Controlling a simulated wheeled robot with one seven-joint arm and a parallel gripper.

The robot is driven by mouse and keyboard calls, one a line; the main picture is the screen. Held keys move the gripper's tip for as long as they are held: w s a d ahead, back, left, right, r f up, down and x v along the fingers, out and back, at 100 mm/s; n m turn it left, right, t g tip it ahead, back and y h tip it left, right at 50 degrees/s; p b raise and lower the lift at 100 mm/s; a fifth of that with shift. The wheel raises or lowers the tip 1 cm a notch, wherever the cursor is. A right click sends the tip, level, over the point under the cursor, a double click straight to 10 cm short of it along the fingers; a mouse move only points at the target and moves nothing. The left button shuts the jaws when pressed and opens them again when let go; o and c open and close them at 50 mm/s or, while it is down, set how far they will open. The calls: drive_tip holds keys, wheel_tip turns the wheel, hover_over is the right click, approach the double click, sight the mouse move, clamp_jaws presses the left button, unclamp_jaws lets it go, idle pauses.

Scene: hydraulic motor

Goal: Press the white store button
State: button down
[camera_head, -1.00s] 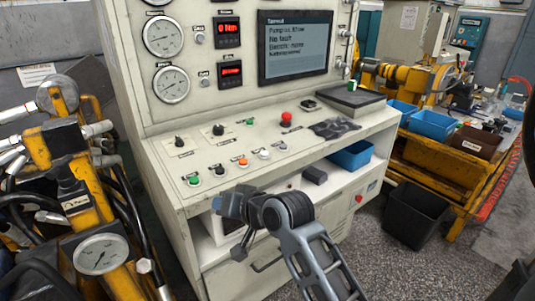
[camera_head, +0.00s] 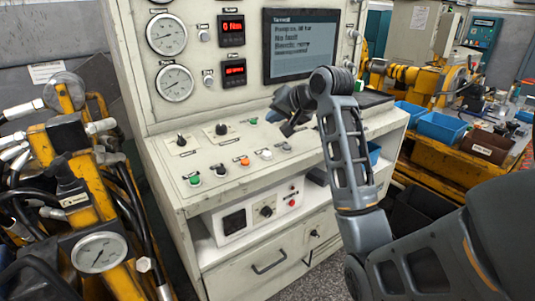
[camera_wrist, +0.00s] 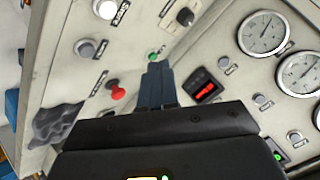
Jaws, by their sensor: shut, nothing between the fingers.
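On the sloping panel, the front row of buttons ends at the right with a white button (camera_head: 266,154) and a greyish-white button (camera_head: 286,147); their labels are too small to read. In the wrist view, the white button (camera_wrist: 105,9) is at the top edge, with the greyish one (camera_wrist: 85,49) below it. My gripper (camera_head: 288,130) is shut and empty, above the panel behind this row. In the wrist view my closed fingertips (camera_wrist: 157,66) appear near a small green light (camera_wrist: 153,57), apart from both pale buttons.
A red mushroom button (camera_wrist: 118,93) and a crumpled dark cloth (camera_wrist: 57,124) lie close by. The row also holds orange (camera_head: 244,160), black (camera_head: 220,170) and green (camera_head: 195,180) buttons. Gauges and a screen (camera_head: 300,45) rise behind. A yellow hose rig (camera_head: 75,160) stands left.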

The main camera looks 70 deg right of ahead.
drive_tip(key=b, duration=0.7)
hover_over(267, 154)
drive_tip(key=s, duration=0.2)
drive_tip(key=f, duration=0.6)
drive_tip(key=shift+w+a+f, duration=0.1)
drive_tip(key=shift+a+f, duration=0.1)
drive_tip(key=shift+f, duration=0.05)
drive_tip(key=shift+w+d+f, duration=0.1)
drive_tip(key=shift+w+f, duration=0.1)
drive_tip(key=shift+f, duration=0.95)
drive_tip(key=shift+f, duration=0.1)
drive_tip(key=shift+f, duration=0.3)
drive_tip(key=shift+w+f, duration=0.1)
drive_tip(key=shift+f, duration=0.25)
idle(0.9)
drive_tip(key=shift+r, duration=0.1)
drive_tip(key=shift+r+p, duration=0.7)
drive_tip(key=shift+p, duration=0.25)
